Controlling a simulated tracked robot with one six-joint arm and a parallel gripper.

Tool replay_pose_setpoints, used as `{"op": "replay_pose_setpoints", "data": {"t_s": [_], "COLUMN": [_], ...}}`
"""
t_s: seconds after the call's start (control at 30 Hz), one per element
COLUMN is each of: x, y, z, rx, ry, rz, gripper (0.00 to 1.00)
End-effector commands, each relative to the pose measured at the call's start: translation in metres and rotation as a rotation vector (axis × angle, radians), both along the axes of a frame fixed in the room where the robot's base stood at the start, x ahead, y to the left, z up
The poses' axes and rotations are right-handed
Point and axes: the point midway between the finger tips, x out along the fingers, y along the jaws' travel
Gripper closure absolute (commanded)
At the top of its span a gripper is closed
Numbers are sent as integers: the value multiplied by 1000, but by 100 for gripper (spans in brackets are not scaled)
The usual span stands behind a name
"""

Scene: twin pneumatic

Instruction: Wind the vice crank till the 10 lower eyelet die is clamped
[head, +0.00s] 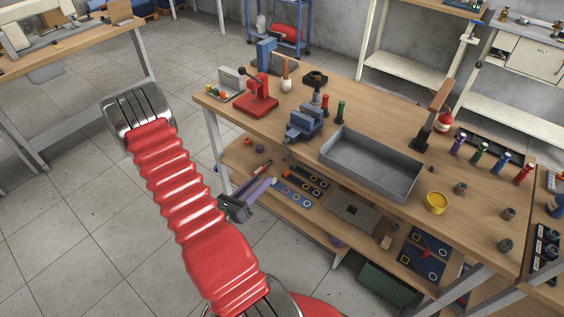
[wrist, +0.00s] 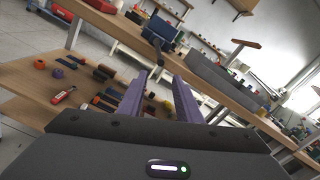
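The blue vice (head: 304,123) stands at the near edge of the bench top. In the wrist view the vice (wrist: 163,30) is ahead of and above my fingers, with a dark part, possibly its crank (wrist: 157,50), hanging at its front. My gripper (head: 272,181) has purple fingers and is in front of the bench, lower than the vice and apart from it. In the wrist view my gripper (wrist: 161,73) shows a gap between its fingers, with nothing seen held. I cannot make out the 10 lower eyelet die or whether the jaws grip anything.
A grey tray (head: 372,164) is right of the vice and a red press (head: 257,98) is left of it. Red and green bottles (head: 340,111) stand behind the vice. The lower shelf (head: 322,212) beneath holds small tools and rings close to my fingers. The floor at left is clear.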

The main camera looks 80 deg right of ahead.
Motion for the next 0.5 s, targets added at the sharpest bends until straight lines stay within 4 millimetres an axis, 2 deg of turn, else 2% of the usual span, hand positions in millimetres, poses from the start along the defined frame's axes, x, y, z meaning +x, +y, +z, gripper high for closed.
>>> {"op": "replay_pose_setpoints", "data": {"t_s": [0.5], "x": [-22], "y": [-50], "z": [0], "rx": [-1], "ry": [-1], "rz": [-3], "gripper": [68]}}
